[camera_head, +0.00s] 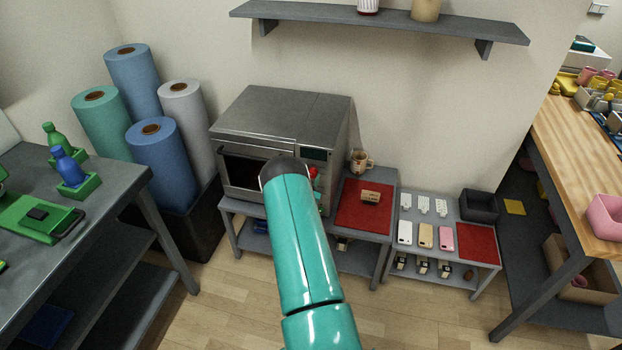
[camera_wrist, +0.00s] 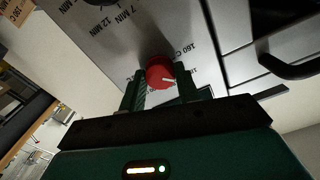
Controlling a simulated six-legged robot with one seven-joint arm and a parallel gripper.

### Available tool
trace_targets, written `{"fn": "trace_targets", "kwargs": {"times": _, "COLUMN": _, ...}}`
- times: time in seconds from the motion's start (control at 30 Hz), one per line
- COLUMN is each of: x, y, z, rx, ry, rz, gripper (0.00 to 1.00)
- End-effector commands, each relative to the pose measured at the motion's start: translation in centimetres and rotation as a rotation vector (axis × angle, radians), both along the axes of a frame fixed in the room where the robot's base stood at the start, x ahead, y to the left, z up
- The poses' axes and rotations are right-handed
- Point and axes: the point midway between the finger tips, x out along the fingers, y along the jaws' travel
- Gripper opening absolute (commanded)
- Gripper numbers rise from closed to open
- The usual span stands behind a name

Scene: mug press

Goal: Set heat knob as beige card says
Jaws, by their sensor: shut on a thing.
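The red heat knob (camera_wrist: 157,72) sits on the grey front panel of the press (camera_head: 278,125). My gripper (camera_wrist: 160,88) is shut on the knob, with one dark green finger on each side. A white pointer line on the knob points to the right in the wrist view. Temperature marks in C surround the knob, partly hidden by the fingers. The knob also shows as a small red spot (camera_head: 313,173) beside my arm in the head view. A small beige card (camera_head: 370,196) stands on a red mat; its writing is too small to read there. A beige card corner (camera_wrist: 17,12) shows in the wrist view.
A mug (camera_head: 360,161) stands behind the red mat (camera_head: 364,214). A dark timer knob (camera_wrist: 101,3) with minute marks lies near the red knob. A dark handle (camera_wrist: 285,66) sticks out on the right. A low table (camera_head: 480,270) holds phone cases.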

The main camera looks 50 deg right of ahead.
Motion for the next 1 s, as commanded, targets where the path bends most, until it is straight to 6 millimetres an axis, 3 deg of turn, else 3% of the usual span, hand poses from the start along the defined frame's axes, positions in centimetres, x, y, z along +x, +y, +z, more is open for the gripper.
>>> {"fn": "trace_targets", "kwargs": {"times": 0.6, "x": -0.01, "y": 0.12, "z": -0.09, "rx": 0.23, "ry": -0.526, "rz": -0.002, "gripper": 0.09}}
{"fn": "trace_targets", "kwargs": {"times": 1.0, "x": 0.05, "y": 0.16, "z": -0.07, "rx": 0.323, "ry": -0.744, "rz": -0.001, "gripper": 0.09}}
